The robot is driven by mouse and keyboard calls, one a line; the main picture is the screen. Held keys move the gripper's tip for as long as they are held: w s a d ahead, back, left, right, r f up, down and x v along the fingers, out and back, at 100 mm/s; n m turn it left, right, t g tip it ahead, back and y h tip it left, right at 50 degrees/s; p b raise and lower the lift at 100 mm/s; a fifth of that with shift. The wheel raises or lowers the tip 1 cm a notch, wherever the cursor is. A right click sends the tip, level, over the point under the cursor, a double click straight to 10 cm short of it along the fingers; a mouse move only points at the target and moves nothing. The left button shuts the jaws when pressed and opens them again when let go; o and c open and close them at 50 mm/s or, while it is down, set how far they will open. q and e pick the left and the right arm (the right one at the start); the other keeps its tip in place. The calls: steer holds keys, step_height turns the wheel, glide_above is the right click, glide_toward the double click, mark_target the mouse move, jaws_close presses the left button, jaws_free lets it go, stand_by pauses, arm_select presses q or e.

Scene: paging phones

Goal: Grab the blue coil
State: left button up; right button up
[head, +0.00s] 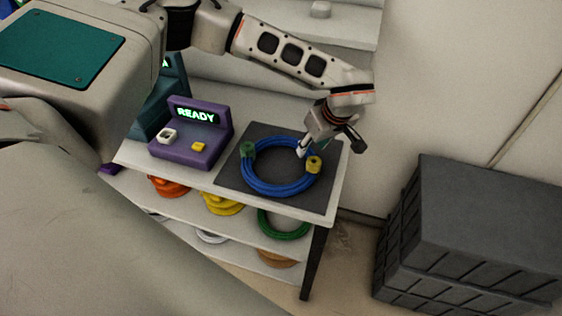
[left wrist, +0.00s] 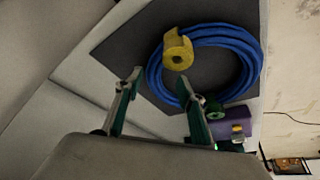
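The blue coil (head: 268,189) is a ring of several cable turns lying flat on a dark grey mat (head: 233,180). It carries a green end piece (head: 247,149) on its left and a yellow one (head: 313,165) on its right. My left gripper (head: 330,148) is open and empty above the coil's right side, one finger over the ring near the yellow piece. In the left wrist view, the open fingers (left wrist: 162,88) point at the near part of the coil (left wrist: 243,45), with the yellow piece (left wrist: 178,50) beyond them. My right gripper is not in view.
A purple device (head: 190,145) with a READY screen stands left of the mat, a teal one (head: 152,117) behind it. Shelves below hold orange (head: 168,187), yellow (head: 222,205) and green (head: 283,229) coils. Dark crates (head: 470,235) stand on the right.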

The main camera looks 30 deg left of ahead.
mark_target(309, 151)
arm_select(q)
steer(key=x, duration=0.5)
steer(key=shift+w+a, duration=0.1)
steer(key=shift+w, duration=0.25)
jaws_close()
